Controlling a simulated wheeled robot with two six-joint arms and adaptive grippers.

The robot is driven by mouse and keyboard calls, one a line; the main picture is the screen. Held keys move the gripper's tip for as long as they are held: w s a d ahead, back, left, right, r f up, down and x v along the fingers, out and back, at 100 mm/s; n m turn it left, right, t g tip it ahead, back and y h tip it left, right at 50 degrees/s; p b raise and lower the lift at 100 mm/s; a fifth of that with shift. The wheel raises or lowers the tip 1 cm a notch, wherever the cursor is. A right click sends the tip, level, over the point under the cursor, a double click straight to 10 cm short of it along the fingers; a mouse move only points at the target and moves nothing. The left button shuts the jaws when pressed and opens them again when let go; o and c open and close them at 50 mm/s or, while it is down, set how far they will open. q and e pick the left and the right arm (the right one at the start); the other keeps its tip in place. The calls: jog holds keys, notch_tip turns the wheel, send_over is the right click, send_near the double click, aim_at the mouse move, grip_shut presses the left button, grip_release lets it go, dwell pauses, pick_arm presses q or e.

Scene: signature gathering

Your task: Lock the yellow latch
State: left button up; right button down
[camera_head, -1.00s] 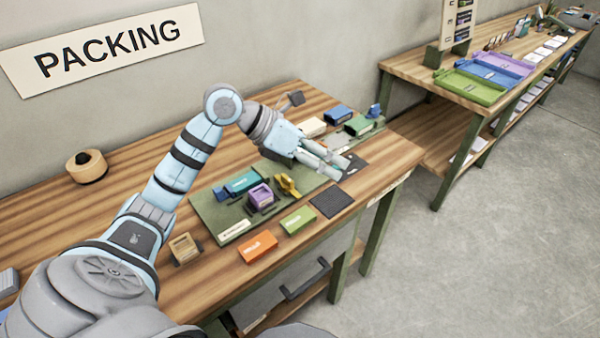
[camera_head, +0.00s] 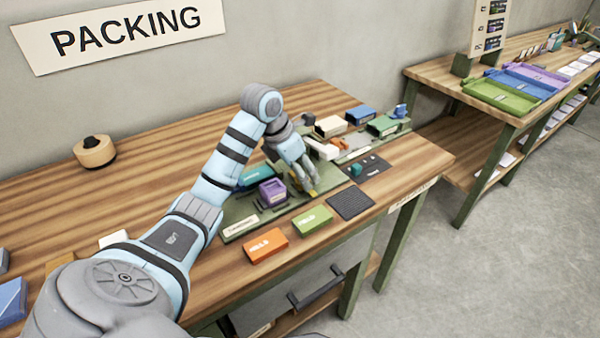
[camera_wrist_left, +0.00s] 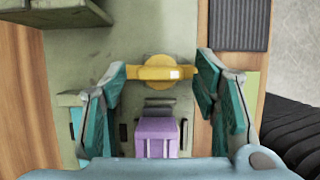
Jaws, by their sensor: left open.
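The yellow latch (camera_wrist_left: 157,70) shows in the left wrist view as a round knob with a bar across it, on the green board (camera_wrist_left: 120,30). In the head view the latch (camera_head: 311,193) is partly hidden by my left gripper (camera_head: 307,184). My left gripper also shows in the left wrist view (camera_wrist_left: 160,95). It is open, with one finger on each side of the latch; I cannot tell whether they touch it. A purple block (camera_wrist_left: 156,137) sits just below the latch in the wrist view. My right gripper is not in view.
Orange (camera_head: 265,246) and green (camera_head: 312,221) boxes and a dark ribbed pad (camera_head: 350,203) lie along the front of the wooden table. A teal block (camera_head: 256,177) sits on the board. More blocks (camera_head: 360,115) stand at the back right. The table's left is mostly clear.

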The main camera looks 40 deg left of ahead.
pick_arm(q)
jog(key=shift+c, duration=0.2)
jog(key=c, duration=1.1)
